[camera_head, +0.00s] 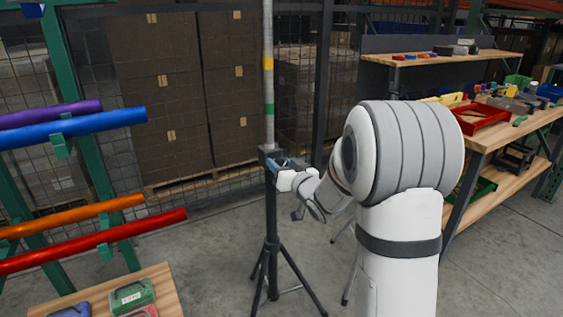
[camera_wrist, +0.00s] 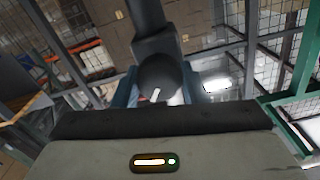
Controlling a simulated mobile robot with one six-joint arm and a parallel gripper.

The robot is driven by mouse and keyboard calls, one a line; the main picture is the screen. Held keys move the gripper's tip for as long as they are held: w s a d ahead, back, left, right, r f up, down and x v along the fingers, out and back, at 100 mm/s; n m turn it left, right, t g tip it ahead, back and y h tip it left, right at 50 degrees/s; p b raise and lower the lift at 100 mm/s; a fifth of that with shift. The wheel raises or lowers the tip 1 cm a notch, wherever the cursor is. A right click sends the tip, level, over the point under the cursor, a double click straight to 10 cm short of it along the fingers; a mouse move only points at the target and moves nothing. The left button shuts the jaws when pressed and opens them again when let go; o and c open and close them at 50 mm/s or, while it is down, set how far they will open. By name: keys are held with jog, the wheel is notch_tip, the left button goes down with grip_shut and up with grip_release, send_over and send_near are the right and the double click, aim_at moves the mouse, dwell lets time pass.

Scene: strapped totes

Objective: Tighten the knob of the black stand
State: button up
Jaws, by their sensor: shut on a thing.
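The black stand (camera_head: 271,225) stands upright on spread tripod legs in the head view. A grey pole with yellow and green bands (camera_head: 268,75) rises from its top. My gripper (camera_head: 277,166) is at the stand's head, reaching in from the right. In the wrist view the round dark knob (camera_wrist: 158,78) with a white mark sits between the two blue fingers of my gripper (camera_wrist: 158,90), which are shut on it. The stand's dark post (camera_wrist: 150,20) shows behind the knob. In the head view the knob is hidden by my gripper.
A rack at left holds a blue tube (camera_head: 75,130), a purple tube (camera_head: 50,114), an orange tube (camera_head: 75,215) and a red tube (camera_head: 95,241). A workbench (camera_head: 500,140) with a red tray (camera_head: 482,118) stands at right. Stacked boxes (camera_head: 165,95) are behind mesh.

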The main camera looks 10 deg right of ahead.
jog(key=m+p, duration=0.3)
jog(key=m, duration=0.4)
jog(key=shift+d, duration=0.15)
jog(key=m+p, duration=0.2)
jog(key=m, duration=0.2)
jog(key=m+p, duration=0.2)
jog(key=m, duration=0.1)
jog(key=shift+m, duration=0.3)
jog(key=m+p, duration=0.2)
jog(key=m, duration=0.4)
jog(key=shift+f+p, duration=0.15)
jog(key=shift+p, duration=0.25)
jog(key=m+p, duration=0.2)
jog(key=m, duration=0.4)
jog(key=shift+f, duration=0.15)
jog(key=shift+m, duration=0.3)
jog(key=o, duration=1)
jog(key=shift+f, duration=0.1)
